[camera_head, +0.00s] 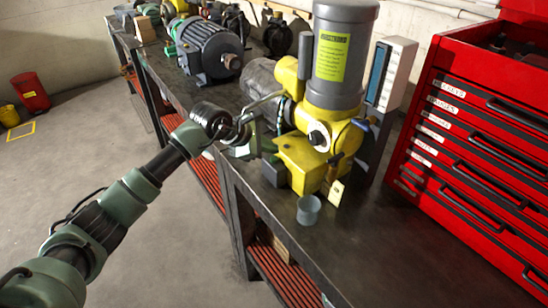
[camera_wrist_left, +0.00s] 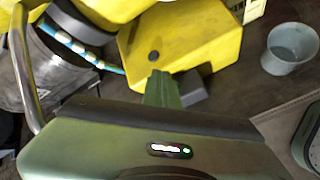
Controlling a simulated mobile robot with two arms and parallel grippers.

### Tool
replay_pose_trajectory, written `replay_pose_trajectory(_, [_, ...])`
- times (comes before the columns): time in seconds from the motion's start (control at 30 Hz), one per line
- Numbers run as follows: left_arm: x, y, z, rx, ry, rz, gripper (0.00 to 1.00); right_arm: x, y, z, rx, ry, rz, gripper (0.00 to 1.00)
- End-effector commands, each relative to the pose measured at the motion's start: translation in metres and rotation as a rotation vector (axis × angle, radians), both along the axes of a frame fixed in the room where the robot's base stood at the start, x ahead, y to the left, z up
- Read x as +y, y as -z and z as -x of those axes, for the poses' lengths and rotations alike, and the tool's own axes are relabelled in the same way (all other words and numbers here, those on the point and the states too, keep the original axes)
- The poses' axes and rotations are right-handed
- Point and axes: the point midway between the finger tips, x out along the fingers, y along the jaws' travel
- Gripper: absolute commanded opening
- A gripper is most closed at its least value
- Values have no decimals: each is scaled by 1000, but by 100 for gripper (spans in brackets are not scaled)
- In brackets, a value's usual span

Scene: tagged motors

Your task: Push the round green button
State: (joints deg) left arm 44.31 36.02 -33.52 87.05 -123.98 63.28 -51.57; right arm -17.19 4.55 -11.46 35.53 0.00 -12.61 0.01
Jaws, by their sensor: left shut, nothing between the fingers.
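I cannot make out a round green button in either view. A yellow machine (camera_head: 305,160) with a grey upright cylinder (camera_head: 338,50) stands on the dark workbench; its yellow body also shows in the left wrist view (camera_wrist_left: 190,35). My left gripper (camera_head: 268,147) is shut and empty beside the machine's lower left side, partly hidden against it. In the left wrist view its green fingertips (camera_wrist_left: 162,85) are together just in front of the yellow body. I cannot tell whether they touch it. My right gripper is not in view.
A grey cup (camera_head: 308,210) stands on the bench (camera_head: 390,250) in front of the machine. A red tool chest (camera_head: 480,130) is at the right. A grey motor (camera_head: 208,50) sits farther back. The bench front is mostly clear.

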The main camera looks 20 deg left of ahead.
Motion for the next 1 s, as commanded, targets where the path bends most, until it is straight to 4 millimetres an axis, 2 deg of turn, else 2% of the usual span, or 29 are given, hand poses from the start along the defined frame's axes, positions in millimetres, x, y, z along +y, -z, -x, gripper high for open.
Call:
replay_pose_trajectory(0.5, [0, -54, 0, -4, 0, -1, 0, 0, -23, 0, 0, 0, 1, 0])
replay_pose_trajectory(1.0, [0, -57, 0, -3, 1, 1, 0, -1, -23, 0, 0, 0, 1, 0])
